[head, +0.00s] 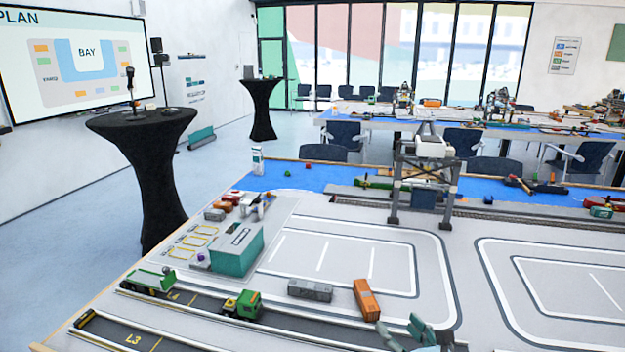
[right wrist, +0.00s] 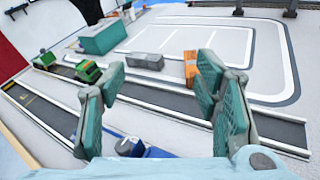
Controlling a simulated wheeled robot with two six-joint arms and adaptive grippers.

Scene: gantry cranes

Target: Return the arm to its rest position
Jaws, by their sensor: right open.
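My right gripper (head: 420,332) shows at the bottom edge of the head view, right of centre. In the right wrist view its two green-padded fingers (right wrist: 158,100) stand wide apart with nothing between them. It hangs over the near side of the table model, by the dark road lane. An orange container (head: 366,300) lies beyond and left of it in the head view, apart from the fingers. A grey container (head: 310,290) lies left of the orange one. My left gripper is not in either view.
A green and white truck (head: 150,280) and a green truck (head: 242,304) stand on the lane (head: 200,318). A teal block building (head: 237,250) stands behind them. A gantry crane (head: 424,180) rises at the back. The marked yard (head: 340,255) is mostly clear.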

